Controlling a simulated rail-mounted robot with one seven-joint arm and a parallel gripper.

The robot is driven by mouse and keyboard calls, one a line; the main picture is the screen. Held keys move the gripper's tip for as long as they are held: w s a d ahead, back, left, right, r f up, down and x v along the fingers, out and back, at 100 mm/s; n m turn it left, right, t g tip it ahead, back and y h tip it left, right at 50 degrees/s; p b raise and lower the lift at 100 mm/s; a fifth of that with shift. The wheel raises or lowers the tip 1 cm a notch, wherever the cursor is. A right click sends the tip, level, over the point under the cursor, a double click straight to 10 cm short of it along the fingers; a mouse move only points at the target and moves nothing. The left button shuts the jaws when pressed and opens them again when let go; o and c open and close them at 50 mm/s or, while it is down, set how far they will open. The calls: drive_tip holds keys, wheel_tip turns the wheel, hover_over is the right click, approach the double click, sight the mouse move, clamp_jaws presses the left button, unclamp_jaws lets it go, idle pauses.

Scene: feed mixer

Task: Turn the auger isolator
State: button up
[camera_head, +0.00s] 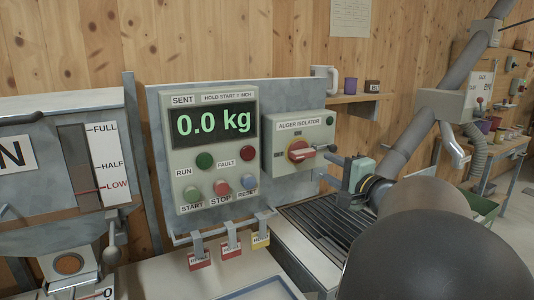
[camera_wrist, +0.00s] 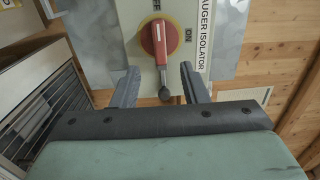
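The auger isolator (camera_head: 299,142) is a light grey box on the panel, with a red lever on a yellow disc. In the head view its red lever (camera_head: 303,154) points right, with a dark tip. In the wrist view the lever (camera_wrist: 160,42) hangs down the picture, its other end towards the OFF mark at the top; ON is at the right. My gripper (camera_wrist: 159,77) is open, one finger on each side of the lever's dark end, with gaps visible on both sides. In the head view my gripper (camera_head: 339,166) is just right of the box, partly hidden by my arm.
A display panel (camera_head: 212,123) reading 0.0 kg, with buttons, stands left of the isolator. Tags hang on hooks below it. A slatted grate (camera_head: 318,232) lies below my gripper. A shelf (camera_head: 353,98) with a mug (camera_head: 325,79) is above right.

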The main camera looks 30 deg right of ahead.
sight(306, 156)
drive_tip(key=w+p, duration=0.2)
drive_tip(key=w, duration=0.8)
drive_tip(key=shift+w+d, duration=0.1)
drive_tip(key=shift+d, duration=0.05)
clamp_jaws()
